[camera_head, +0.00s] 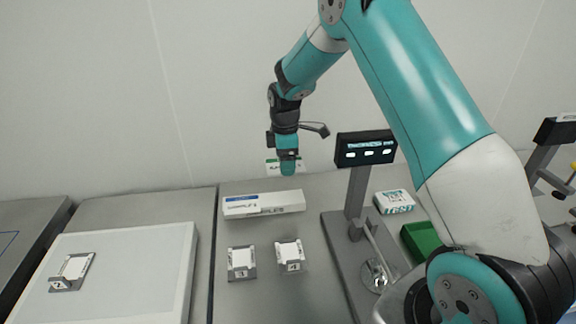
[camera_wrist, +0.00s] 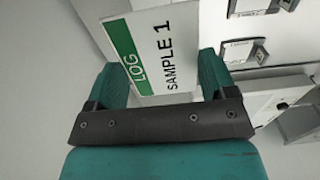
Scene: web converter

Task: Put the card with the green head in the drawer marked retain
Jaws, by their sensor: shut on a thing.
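A white card with a green head (camera_wrist: 165,45) marked LOG and the words SAMPLE 1 is between the two teal fingers of my gripper (camera_wrist: 163,80) in the wrist view. In the head view my gripper (camera_head: 287,168) is shut on the card, and a white and green part of the card (camera_head: 271,167) shows beside the fingers. The gripper is held above the back of the bench, near the wall. I cannot make out a drawer marked retain in either view.
A long white box (camera_head: 262,204) lies below my gripper. Two small metal holders (camera_head: 242,263) (camera_head: 290,256) stand in front of it. A display on a post (camera_head: 364,149), a small white-green box (camera_head: 394,202) and a green bin (camera_head: 420,241) are to the right. A white board (camera_head: 130,265) is left.

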